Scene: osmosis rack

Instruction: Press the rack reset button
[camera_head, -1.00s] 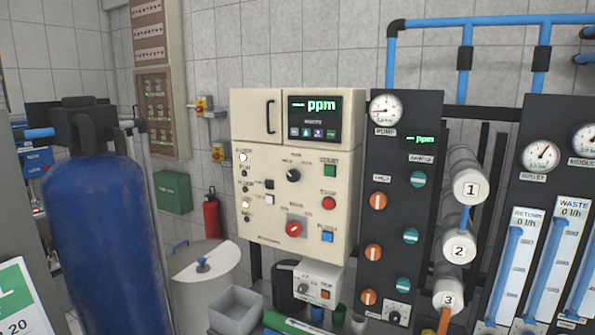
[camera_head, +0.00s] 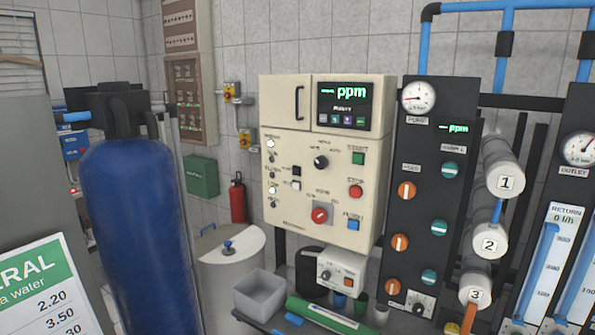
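The cream rack control box (camera_head: 330,165) stands in the middle of the camera_head view. Its right side carries a green button (camera_head: 358,158), a red button (camera_head: 355,191) and a blue button (camera_head: 353,224), one below another. The small labels are too blurred to tell for sure which one is reset. A dark rotary knob (camera_head: 320,162) and a red rotary switch (camera_head: 319,215) sit to their left. A lit "ppm" display (camera_head: 341,105) is at the top. Neither of my grippers is in view.
A tall blue tank (camera_head: 140,230) and a price sign (camera_head: 45,290) stand at the left. A black valve panel (camera_head: 425,190) and white numbered cylinders (camera_head: 490,240) are at the right. A grey bin (camera_head: 262,292) and a small white box (camera_head: 340,270) sit below the control box.

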